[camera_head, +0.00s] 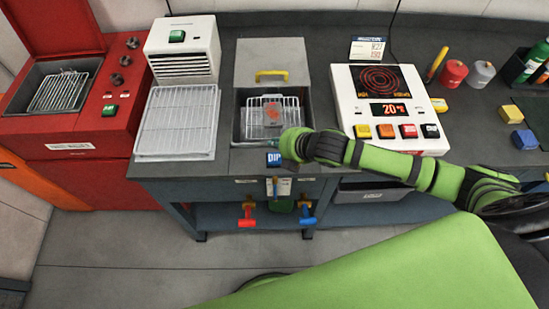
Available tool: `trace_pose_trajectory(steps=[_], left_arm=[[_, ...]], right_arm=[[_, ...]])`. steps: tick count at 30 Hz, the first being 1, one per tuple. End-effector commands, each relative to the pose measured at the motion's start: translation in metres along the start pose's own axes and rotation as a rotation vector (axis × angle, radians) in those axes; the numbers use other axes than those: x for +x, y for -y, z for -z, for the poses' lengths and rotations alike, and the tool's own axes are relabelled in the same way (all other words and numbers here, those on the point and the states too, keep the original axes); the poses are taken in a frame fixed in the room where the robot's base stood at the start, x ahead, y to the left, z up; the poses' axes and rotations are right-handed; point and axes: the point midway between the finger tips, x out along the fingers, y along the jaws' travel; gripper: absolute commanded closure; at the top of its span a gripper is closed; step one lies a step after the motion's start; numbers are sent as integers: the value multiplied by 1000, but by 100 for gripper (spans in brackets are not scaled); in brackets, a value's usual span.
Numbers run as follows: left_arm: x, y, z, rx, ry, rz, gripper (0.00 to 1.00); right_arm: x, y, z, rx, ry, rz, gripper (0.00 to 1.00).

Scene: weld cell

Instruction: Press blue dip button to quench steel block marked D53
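The blue button marked DIP (274,159) is on the front edge of the bench, below the quench tank (238,135). A small grey block with a reddish mark (272,113) sits on the wire rack in the tank; I cannot read its marking. The tank's grey lid (260,58) with a yellow handle stands open behind. My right gripper (287,146) comes in from the right, its tip just above and beside the DIP button. I cannot tell whether it touches the button or whether its fingers are shut. My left gripper is not in view.
A white wire cooling rack (178,122) and a white vented unit (183,42) are left of the tank. A red oven (95,125) stands farther left. A white hotplate (350,110) showing 20 is right of the tank. Tools hang below the bench front.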

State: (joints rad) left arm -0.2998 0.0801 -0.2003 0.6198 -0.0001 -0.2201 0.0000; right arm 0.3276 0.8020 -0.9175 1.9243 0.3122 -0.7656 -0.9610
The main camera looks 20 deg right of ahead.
Motion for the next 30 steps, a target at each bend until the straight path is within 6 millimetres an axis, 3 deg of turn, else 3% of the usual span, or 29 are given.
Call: trace_pose_trajectory(steps=[1, 4, 13, 30], left_arm=[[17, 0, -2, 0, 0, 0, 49], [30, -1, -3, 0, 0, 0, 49], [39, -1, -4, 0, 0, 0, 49], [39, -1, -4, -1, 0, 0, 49]], right_arm=[[11, 11, 0, 0, 0, -1, 100], [18, 19, 0, 0, 0, -2, 100], [32, 32, 0, 1, 0, -1, 100], [32, 33, 0, 1, 0, -1, 100]])
